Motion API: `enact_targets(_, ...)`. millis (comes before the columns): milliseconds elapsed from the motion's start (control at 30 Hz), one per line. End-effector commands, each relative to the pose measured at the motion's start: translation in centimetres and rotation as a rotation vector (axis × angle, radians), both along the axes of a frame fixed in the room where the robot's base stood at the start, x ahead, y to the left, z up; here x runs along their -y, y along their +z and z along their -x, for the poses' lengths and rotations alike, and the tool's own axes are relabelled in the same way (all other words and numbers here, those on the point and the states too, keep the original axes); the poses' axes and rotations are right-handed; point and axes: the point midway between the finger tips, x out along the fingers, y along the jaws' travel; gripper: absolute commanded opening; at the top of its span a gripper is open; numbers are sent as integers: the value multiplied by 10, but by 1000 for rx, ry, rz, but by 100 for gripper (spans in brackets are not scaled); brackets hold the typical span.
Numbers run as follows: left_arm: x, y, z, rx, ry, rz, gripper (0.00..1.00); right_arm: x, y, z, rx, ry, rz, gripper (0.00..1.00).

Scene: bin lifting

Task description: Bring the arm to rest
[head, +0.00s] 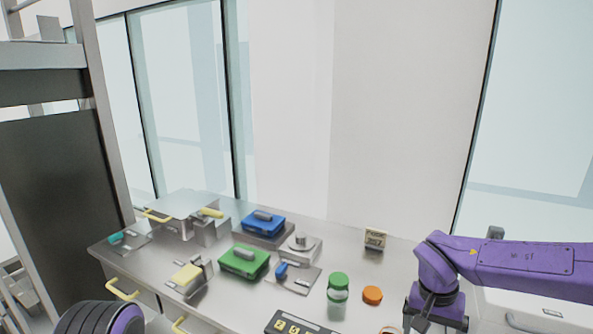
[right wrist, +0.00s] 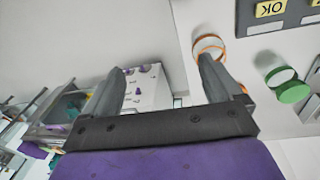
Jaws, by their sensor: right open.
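My right arm (head: 520,268) reaches in from the right over the table's right end, its wrist bent down. My right gripper (right wrist: 163,68) is open, with nothing between its fingers in the right wrist view. An orange-rimmed round container (right wrist: 209,46) shows beside the right-hand finger; I cannot tell whether they touch. In the head view the gripper's fingertips are cut off or hidden at the bottom edge. A dark, ribbed part of my own body with purple shows at the bottom left. My left gripper is not in view.
The metal table (head: 222,290) holds a green case (head: 244,262), a blue case (head: 263,224), a green-lidded jar (head: 338,289), an orange lid (head: 372,295) and a key panel (head: 292,326). A small sign (head: 375,239) stands at the back. Yellow drawer handles (head: 122,290) project in front.

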Motion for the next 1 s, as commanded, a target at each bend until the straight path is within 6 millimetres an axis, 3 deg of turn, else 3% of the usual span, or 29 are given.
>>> enact_targets(267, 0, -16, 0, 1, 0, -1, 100, 23, -79, 18, 15, -81, 238, 92)
enact_targets(367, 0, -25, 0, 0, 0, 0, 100, 36, -119, 31, 51, -105, 359, 92)
enact_targets(533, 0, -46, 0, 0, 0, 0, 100, 56, -206, 67, 188, -89, 544, 92)
enact_targets(667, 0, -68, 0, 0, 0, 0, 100, 59, -287, 119, 332, -11, 549, 92)
enact_targets(800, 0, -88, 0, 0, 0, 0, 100, 45, -355, 196, 378, 43, 366, 92)
enact_targets(900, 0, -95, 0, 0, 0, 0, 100, 35, -377, 244, 338, 31, 241, 92)
enact_targets(1000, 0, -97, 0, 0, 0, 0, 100, 29, -384, 269, 304, 10, 173, 92)
